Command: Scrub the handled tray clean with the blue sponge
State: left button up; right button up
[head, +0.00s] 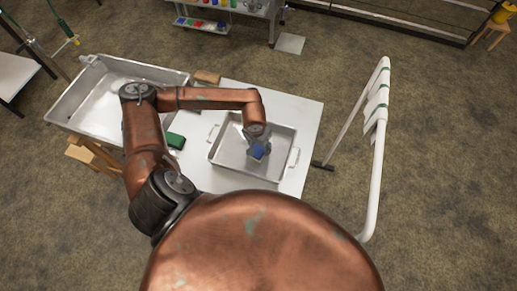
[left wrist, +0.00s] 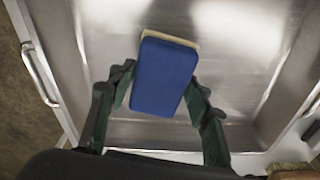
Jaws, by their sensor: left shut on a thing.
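The handled tray (head: 227,157) is a shallow metal tray with a loop handle at each end, lying on a white table. In the left wrist view its bare metal floor (left wrist: 230,60) fills most of the picture, with one handle (left wrist: 40,75) at the left. The blue sponge (head: 257,151) is over the tray's inside. In the left wrist view the sponge (left wrist: 165,75) shows a blue top and a pale yellow edge. My left gripper (left wrist: 160,88) is shut on the sponge's sides. Whether the sponge touches the tray floor I cannot tell. My right gripper is not in view.
A green block (head: 175,141) lies on the white table (head: 308,125) left of the tray. A brown block (head: 207,77) lies at the table's back. A large metal basin (head: 115,75) stands at the left. A white rack with cloths (head: 377,105) stands at the right.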

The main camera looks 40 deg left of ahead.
aim_at(259, 147)
pick_arm(q)
jog(key=shift+s+r+p, duration=0.15)
jog(key=shift+r+p, duration=0.9)
jog(key=shift+r, duration=1.6)
